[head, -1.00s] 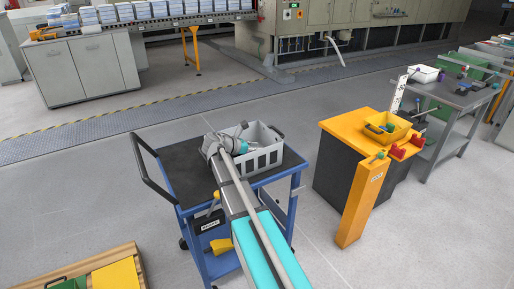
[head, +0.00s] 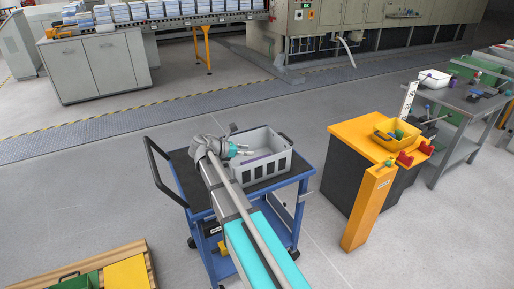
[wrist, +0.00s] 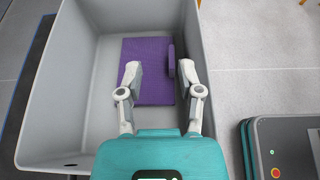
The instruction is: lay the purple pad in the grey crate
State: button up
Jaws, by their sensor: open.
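The grey crate (head: 268,171) stands on the blue trolley. In the wrist view the crate (wrist: 60,90) is seen from above, and the purple pad (wrist: 145,60) lies in it, looking flat on its floor. The pad has a raised purple grip along its right side. In the head view my gripper (head: 243,151) is at the crate's left part.
The blue trolley (head: 186,183) has a dark top and a tall handle at left. A yellow-topped stand (head: 350,131) with a yellow bin (head: 392,134) is to the right, a grey bench (head: 462,100) beyond. Open floor lies between trolley and stand.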

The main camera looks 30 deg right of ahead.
jog(key=shift+p+v, duration=0.35)
jog(key=shift+v, duration=1.15)
jog(key=shift+f, duration=0.1)
